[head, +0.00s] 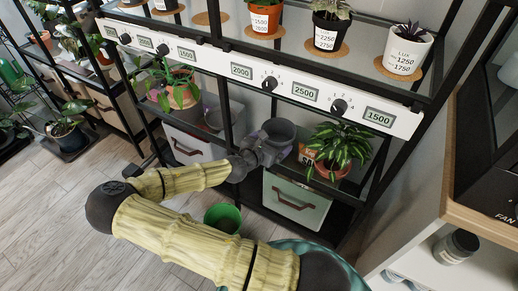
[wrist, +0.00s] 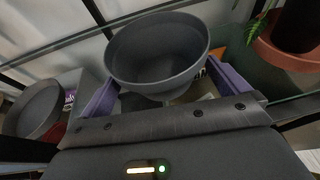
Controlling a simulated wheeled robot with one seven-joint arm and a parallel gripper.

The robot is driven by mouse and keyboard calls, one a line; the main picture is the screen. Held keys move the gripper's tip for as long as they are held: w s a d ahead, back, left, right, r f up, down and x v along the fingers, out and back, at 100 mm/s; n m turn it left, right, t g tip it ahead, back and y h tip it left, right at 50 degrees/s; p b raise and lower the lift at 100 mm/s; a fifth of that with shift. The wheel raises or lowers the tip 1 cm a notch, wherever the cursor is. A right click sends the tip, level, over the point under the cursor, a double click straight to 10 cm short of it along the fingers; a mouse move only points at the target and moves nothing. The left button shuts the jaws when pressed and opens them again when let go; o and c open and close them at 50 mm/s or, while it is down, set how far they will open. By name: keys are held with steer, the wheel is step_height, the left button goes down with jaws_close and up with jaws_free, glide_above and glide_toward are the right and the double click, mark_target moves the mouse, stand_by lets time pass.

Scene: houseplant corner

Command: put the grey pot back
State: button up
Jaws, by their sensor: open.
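The grey pot (head: 279,132) is on the lower shelf of the black rack, left of a leafy plant in a terracotta pot. In the wrist view the grey pot (wrist: 158,55) looks empty and upright, its round mouth facing up. My gripper (head: 264,150) is at the near side of the pot. Its purple fingers (wrist: 165,88) are open, one on each side of the pot's lower part. Whether they touch it I cannot tell. The pot's base is partly hidden by my gripper.
A second grey round vessel (wrist: 36,108) stands left of my gripper. The terracotta pot (wrist: 288,52) is close on the right. Below are a pale green drawer box (head: 296,199) and a green bucket (head: 223,217). A dial strip (head: 215,63) runs above.

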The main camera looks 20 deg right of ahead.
steer(key=p+v, duration=0.3)
steer(key=v, duration=0.6)
steer(key=shift+s+a, duration=0.2)
steer(key=shift+r, duration=0.1)
steer(key=s+a+f+m+g+y, duration=0.2)
steer(key=s+f+m+g+y, duration=0.5)
steer(key=s+m, duration=0.45)
steer(key=a+r+m+t+y, duration=0.2)
steer(key=a+r+m+y, duration=0.1)
steer(key=r+m, duration=1)
step_height(320, 180, up, 6)
steer(key=shift+s+a+f+y, duration=0.2)
steer(key=shift+s+y, duration=0.15)
steer(key=shift+y, duration=0.55)
